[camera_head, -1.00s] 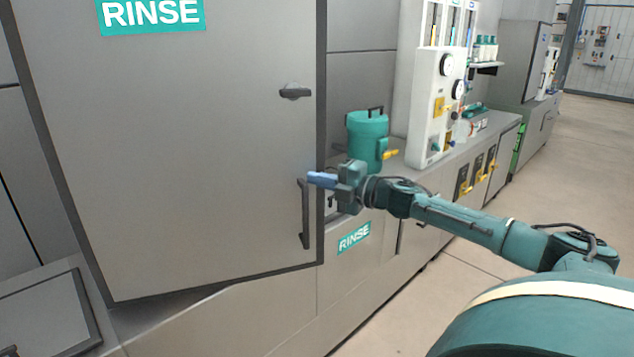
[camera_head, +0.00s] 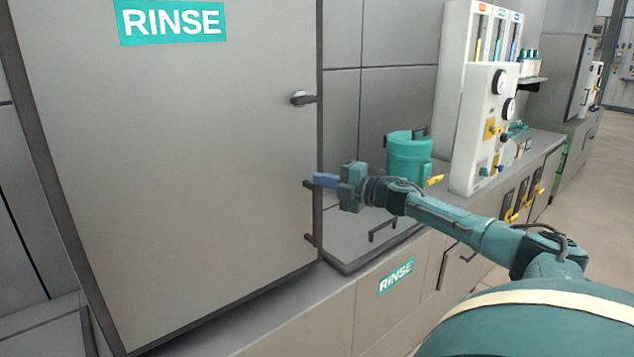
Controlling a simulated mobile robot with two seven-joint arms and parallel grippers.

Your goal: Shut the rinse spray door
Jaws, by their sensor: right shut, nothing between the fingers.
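The rinse spray door (camera_head: 190,190) is a large grey panel with dark edging and a teal RINSE label at its top. It fills the left of the view. It slants away toward its right edge; I cannot tell whether that edge meets its frame. A dark bar handle (camera_head: 313,215) and a small latch knob (camera_head: 303,99) sit near that edge. My right gripper (camera_head: 325,180) has its blue fingers shut and empty, at the door's right edge by the handle's top end. I cannot tell whether they touch. My left gripper is not in view.
A teal canister (camera_head: 408,158) stands on the grey counter behind my right gripper. A white gauge panel (camera_head: 490,120) with yellow valves stands further right. A lower cabinet front with a RINSE label (camera_head: 396,276) runs below. Open floor (camera_head: 610,190) lies at the right.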

